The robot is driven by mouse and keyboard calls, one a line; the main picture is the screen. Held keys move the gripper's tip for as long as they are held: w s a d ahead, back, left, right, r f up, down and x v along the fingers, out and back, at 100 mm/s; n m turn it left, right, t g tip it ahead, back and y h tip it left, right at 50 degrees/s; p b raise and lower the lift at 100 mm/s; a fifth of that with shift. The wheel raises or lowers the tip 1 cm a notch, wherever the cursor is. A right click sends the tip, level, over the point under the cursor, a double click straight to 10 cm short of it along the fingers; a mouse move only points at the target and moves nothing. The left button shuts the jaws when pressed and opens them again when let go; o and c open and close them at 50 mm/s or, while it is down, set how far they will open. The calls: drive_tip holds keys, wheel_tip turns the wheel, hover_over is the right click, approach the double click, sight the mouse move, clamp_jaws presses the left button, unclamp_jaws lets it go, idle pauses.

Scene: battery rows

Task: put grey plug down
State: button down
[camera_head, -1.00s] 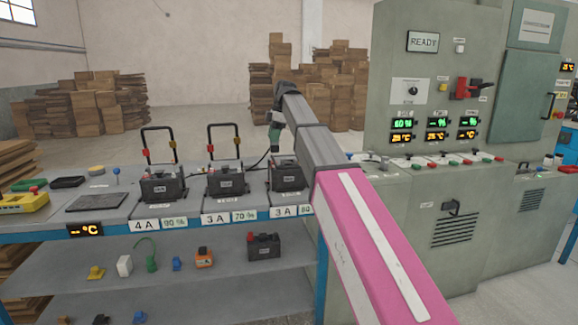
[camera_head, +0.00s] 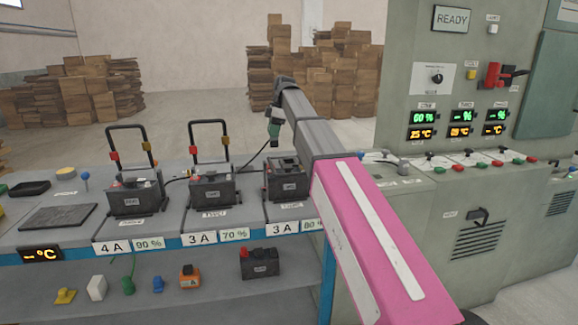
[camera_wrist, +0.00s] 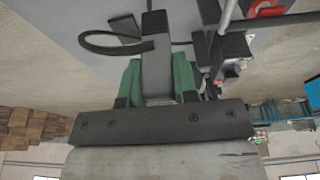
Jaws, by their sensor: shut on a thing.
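My gripper (camera_wrist: 157,72) is shut on the grey plug (camera_wrist: 157,85) in the wrist view, with a green finger on each side of it. A black cable (camera_wrist: 98,47) loops out from the plug. In the head view my gripper (camera_head: 274,130) hangs above and slightly behind the right-hand battery (camera_head: 288,184), in the air. The cable (camera_head: 256,157) runs from it down to the left, towards the middle battery (camera_head: 213,188). The plug itself is too small to make out clearly in the head view.
The left battery (camera_head: 135,197) and the middle one have upright black handles with red and yellow clips. A dark flat mat (camera_head: 57,216) lies at the left of the bench. A grey control cabinet (camera_head: 415,150) stands right. Small coloured parts lie on the lower shelf (camera_head: 205,305).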

drive_tip(key=shift+w+f, duration=0.15)
drive_tip(key=shift+f, duration=0.8)
drive_tip(key=shift+w+d+f, duration=0.1)
drive_tip(key=shift+w+f, duration=0.15)
drive_tip(key=shift+w+d+f, duration=0.95)
drive_tip(key=shift+w+f, duration=0.7)
drive_tip(key=shift+f, duration=0.15)
drive_tip(key=shift+w+d+f, duration=0.95)
drive_tip(key=shift+w+f, duration=0.65)
drive_tip(key=shift+f, duration=0.25)
drive_tip(key=shift+w+d+f, duration=0.95)
drive_tip(key=shift+w+f, duration=0.7)
drive_tip(key=shift+f, duration=0.15)
drive_tip(key=shift+f, duration=0.1)
drive_tip(key=c, duration=0.9)
unclamp_jaws()
drive_tip(key=v, duration=1.2)
drive_tip(key=shift+a, duration=0.1)
